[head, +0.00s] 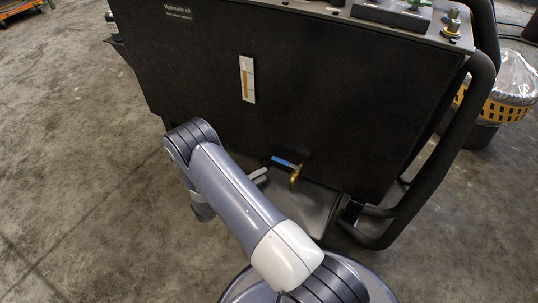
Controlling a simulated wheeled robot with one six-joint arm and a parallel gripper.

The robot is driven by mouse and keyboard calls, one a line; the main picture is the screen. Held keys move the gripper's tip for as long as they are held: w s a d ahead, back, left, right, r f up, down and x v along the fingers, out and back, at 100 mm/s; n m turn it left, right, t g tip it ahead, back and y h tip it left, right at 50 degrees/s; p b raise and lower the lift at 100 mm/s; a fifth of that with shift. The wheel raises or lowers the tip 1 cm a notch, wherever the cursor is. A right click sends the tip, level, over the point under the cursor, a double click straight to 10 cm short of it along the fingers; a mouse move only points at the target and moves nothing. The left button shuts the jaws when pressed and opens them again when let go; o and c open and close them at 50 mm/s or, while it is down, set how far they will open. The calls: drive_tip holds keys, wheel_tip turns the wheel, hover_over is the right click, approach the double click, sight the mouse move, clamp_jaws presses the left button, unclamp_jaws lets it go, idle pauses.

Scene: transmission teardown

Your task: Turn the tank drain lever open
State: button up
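The drain lever (284,162) has a blue handle. It lies roughly crosswise, pointing left from the top of a brass valve (295,176) low on the front of the black tank (330,105). My gripper (261,176) is mostly hidden behind my forearm. Only light grey finger-like parts show, just left of the valve and slightly below the lever's left end. I see a small gap between them and the lever, and cannot tell how far the fingers are apart.
A sight gauge (247,79) with an amber column is on the tank front. A thick black tube frame (478,110) curves along the right. A bin with a yellow band (498,108) stands beyond. The concrete floor at left is clear.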

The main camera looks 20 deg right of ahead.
sight(278, 162)
drive_tip(key=shift+n+t, duration=0.3)
drive_tip(key=shift+n, duration=0.3)
drive_tip(key=b+x, duration=0.1)
drive_tip(key=x, duration=0.2)
drive_tip(key=w+b+x, duration=0.1)
drive_tip(key=x, duration=0.2)
drive_tip(key=f+b+x, duration=0.1)
drive_tip(key=x, duration=0.2)
drive_tip(key=shift+w+a, duration=0.15)
drive_tip(key=shift+w, duration=0.2)
drive_tip(key=shift+w+d, duration=0.2)
drive_tip(key=shift+d, duration=0.5)
drive_tip(key=shift+c, duration=0.3)
clamp_jaws()
